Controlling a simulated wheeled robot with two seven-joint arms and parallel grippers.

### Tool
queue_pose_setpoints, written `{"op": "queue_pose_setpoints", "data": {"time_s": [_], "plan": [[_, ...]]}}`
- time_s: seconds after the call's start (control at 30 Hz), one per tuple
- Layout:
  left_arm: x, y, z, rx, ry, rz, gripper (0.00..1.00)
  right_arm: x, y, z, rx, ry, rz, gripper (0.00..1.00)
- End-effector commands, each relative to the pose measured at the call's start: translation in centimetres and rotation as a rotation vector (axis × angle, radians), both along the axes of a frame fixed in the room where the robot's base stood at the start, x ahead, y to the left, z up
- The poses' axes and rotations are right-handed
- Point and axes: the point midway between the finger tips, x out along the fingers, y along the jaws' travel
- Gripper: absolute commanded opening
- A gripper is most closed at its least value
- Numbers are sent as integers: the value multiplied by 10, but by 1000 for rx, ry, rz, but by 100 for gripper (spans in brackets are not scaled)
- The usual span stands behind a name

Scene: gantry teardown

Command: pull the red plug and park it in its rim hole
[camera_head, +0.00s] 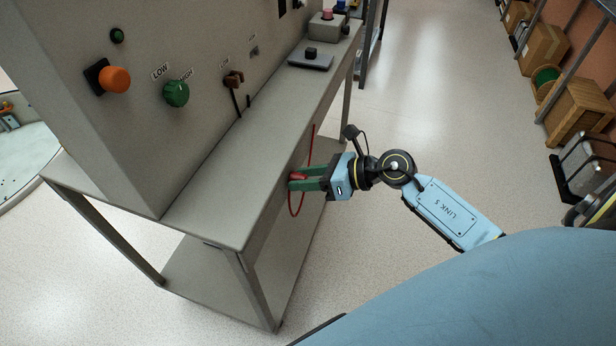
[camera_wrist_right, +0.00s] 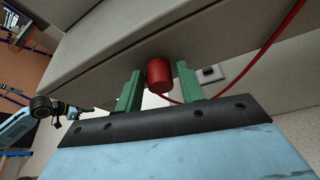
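The red plug (camera_wrist_right: 158,75) sits at the front edge of the bench, with a red cable (camera_wrist_right: 283,30) looping from it. It also shows in the head view (camera_head: 298,176). My right gripper (camera_wrist_right: 160,88) is open, with its two green fingers on either side of the plug. Narrow gaps show between the plug and both fingers. In the head view my right gripper (camera_head: 305,179) reaches the bench front from the right. Whether the plug is seated in a socket is hidden. I cannot make out the rim hole. My left gripper cannot be made out.
A small dark-slotted plate (camera_wrist_right: 211,73) is right of the plug. Floor right of the bench is clear; boxes (camera_head: 545,45) stand on far shelving.

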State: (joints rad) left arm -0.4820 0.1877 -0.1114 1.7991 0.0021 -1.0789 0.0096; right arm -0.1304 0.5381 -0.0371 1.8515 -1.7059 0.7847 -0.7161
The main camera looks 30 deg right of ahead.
Motion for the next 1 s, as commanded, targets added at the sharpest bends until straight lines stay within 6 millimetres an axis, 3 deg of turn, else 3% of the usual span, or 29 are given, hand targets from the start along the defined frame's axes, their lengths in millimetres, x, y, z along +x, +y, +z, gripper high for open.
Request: {"op": "queue_pose_setpoints", "data": {"time_s": [0.1,0.37,0.6,1.0], "plan": [[-1,0,-1,-1,1,0,0,0,0,0,0,0,1,51],[-1,0,-2,0,3,0,0,0,0,0,0,1,1,51],[-8,10,-23,12,14,2,0,-2,-1,0,-1,1,1,51],[-23,23,-48,25,33,1,0,-63,-65,35,-1,5,1,51]]}}
